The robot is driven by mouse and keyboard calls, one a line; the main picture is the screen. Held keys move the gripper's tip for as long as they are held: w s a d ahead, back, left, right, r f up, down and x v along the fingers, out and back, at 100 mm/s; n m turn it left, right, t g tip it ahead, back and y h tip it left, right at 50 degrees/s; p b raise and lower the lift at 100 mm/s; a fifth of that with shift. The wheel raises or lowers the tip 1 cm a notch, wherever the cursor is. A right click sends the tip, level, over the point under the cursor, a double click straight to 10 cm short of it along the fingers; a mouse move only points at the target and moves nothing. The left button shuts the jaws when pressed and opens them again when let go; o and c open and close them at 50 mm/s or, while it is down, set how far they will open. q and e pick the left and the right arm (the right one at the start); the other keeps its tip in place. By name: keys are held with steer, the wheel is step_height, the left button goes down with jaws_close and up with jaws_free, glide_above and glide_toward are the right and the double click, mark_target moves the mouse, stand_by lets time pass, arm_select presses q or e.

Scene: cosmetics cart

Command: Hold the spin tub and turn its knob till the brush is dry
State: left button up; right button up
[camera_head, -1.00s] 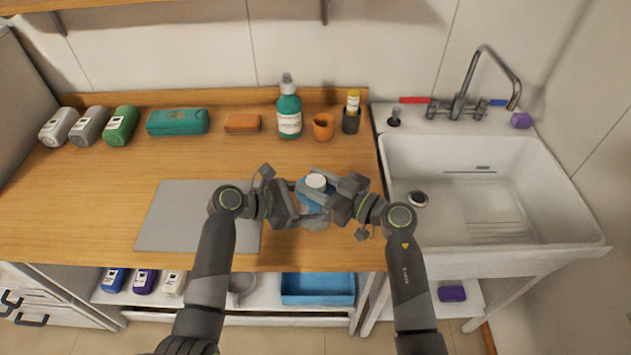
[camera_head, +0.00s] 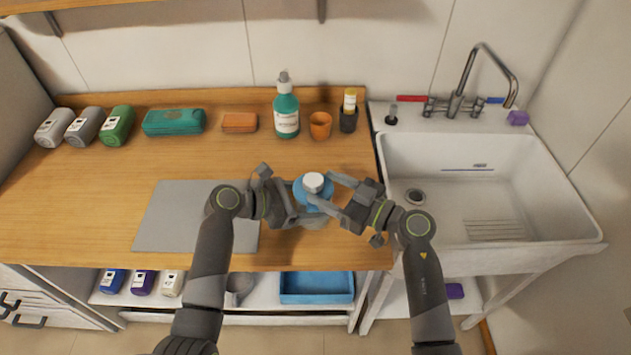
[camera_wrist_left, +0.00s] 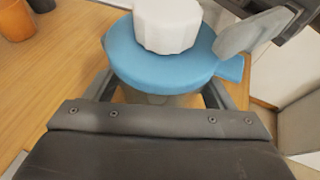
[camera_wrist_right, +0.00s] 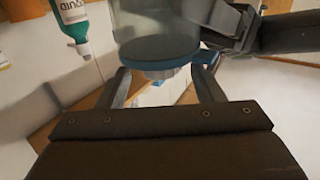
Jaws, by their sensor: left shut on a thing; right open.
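The spin tub has a blue lid (camera_head: 304,196) with a white knob (camera_head: 314,182) on top, and stands upright over the counter's front part. In the left wrist view the lid (camera_wrist_left: 150,68) and knob (camera_wrist_left: 168,25) show close up. My left gripper (camera_head: 297,202) is shut on the tub's body, below the lid. My right gripper (camera_head: 334,193) is open at the tub's right side, its fingers pointing toward the lid and knob. In the right wrist view the clear tub wall (camera_wrist_right: 150,30) appears upside down, beyond the open fingers. I cannot make out the brush.
A grey mat (camera_head: 170,220) lies left of the tub. A teal bottle (camera_head: 286,112), orange cup (camera_head: 320,125) and dark holder (camera_head: 348,120) stand behind it. The white sink (camera_head: 560,205) is on the right. A blue tray (camera_head: 317,299) sits on the shelf below.

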steer(key=v, duration=0.8)
steer(key=n+g+y, duration=0.3)
steer(key=n+g, duration=0.1)
steer(key=g, duration=0.2)
glide_toward(313, 179)
steer(key=shift+g, duration=0.3)
steer(key=a, duration=0.3)
steer(key=w+a, duration=0.1)
steer(key=a, duration=0.2)
steer(key=w+a, duration=0.1)
steer(key=a, duration=0.2)
steer(key=shift+w+a, duration=0.1)
steer(key=shift+a, duration=0.3)
steer(key=shift+c, duration=0.4)
